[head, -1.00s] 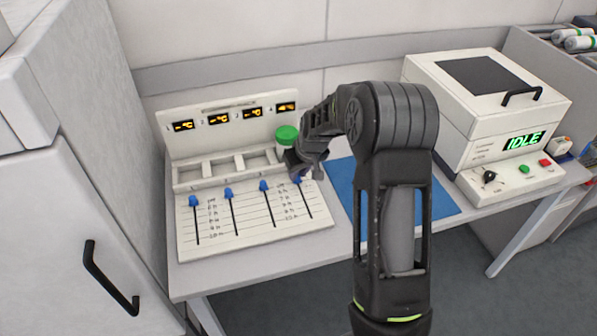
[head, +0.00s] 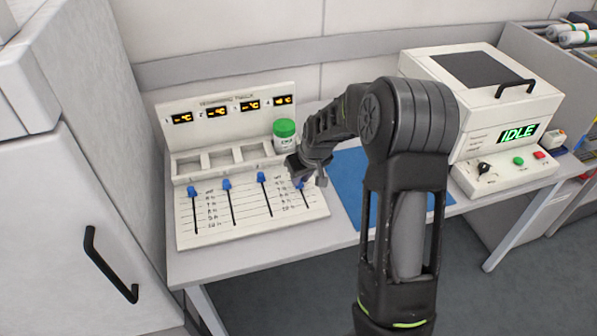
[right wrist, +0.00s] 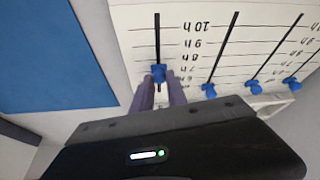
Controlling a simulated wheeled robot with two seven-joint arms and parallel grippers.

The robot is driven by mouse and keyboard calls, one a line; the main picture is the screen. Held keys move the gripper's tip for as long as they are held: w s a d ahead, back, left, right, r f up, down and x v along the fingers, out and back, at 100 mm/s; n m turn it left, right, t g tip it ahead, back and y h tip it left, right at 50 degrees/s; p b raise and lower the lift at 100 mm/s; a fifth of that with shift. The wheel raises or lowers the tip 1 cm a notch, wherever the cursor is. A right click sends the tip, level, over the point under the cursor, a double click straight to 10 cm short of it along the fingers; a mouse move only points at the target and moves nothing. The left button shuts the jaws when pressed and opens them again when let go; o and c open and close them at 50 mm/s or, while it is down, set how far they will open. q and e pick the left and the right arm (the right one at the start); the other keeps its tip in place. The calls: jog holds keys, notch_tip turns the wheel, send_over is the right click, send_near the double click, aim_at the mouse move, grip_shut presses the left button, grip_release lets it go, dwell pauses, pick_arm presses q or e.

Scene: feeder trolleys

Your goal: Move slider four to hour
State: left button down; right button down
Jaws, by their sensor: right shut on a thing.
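The white slider panel (head: 250,225) has slots with blue knobs and hour marks. Slider four is the rightmost in the head view; its blue knob (right wrist: 158,74) is at the left in the right wrist view, around the 7 h mark, though the exact line is hard to read. My right gripper (head: 298,180) is shut on this knob, its fingers (right wrist: 160,92) at the knob's near side. In the head view the gripper mostly hides the knob. My left gripper is not in view.
Three other blue knobs (head: 227,184) sit at the top of their slots. A green-lidded jar (head: 285,133) stands in the rightmost bay, close to my gripper. A blue mat (head: 350,175) lies to the right, before a white machine (head: 480,100) reading IDLE.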

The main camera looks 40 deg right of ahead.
jog(key=shift+s+a+r, duration=0.1)
jog(key=shift+s+a, duration=0.2)
jog(key=shift+s, duration=0.6)
jog(key=shift+w, duration=0.15)
jog(key=c, duration=1.3)
grip_release()
jog(key=v, duration=0.7)
jog(key=shift+r, duration=0.3)
jog(key=shift+s+f, duration=0.1)
jog(key=shift+s, duration=0.15)
